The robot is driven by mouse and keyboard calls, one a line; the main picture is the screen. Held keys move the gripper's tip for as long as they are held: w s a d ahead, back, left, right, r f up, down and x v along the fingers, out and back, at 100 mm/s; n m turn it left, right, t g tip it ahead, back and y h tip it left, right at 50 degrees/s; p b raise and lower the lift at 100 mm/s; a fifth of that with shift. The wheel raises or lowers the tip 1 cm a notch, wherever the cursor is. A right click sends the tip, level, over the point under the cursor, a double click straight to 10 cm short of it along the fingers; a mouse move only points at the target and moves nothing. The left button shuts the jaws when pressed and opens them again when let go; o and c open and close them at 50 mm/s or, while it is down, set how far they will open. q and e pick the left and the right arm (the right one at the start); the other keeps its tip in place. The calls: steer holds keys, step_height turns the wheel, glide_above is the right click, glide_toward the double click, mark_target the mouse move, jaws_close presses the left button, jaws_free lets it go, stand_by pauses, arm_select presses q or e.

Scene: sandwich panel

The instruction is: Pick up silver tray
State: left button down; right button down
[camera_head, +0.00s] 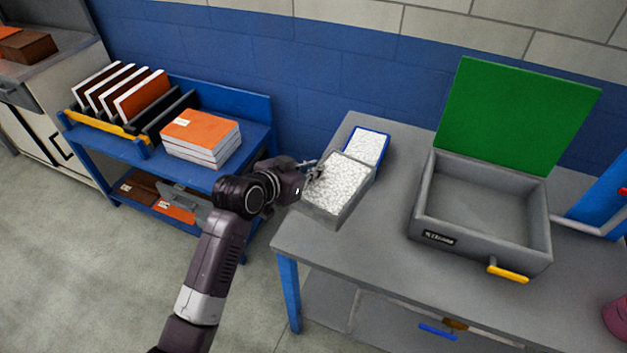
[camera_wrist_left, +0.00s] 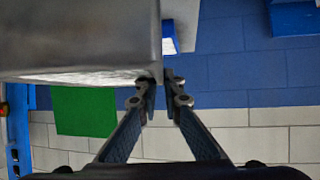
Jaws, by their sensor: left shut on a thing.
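The silver tray (camera_head: 326,212) is grey-walled and filled with white granular material. In the head view it is at the left end of the grey table, partly over its edge. My left gripper (camera_head: 314,172) is shut on the tray's left rim. In the left wrist view the tray (camera_wrist_left: 75,38) fills the upper left, with its rim between the fingertips of my left gripper (camera_wrist_left: 166,82). I cannot tell whether the tray touches the table. My right gripper is not in view.
A blue-rimmed tray (camera_head: 367,146) with white filling is just behind the silver tray. An open grey press (camera_head: 428,214) with a raised green lid (camera_head: 512,113) stands to the right on the table (camera_head: 384,256). A blue cart (camera_head: 252,132) with orange-topped panels (camera_head: 201,131) is at the left.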

arm_select(q)
steer(key=shift+r, duration=3.55)
steer(key=shift+b, duration=0.3)
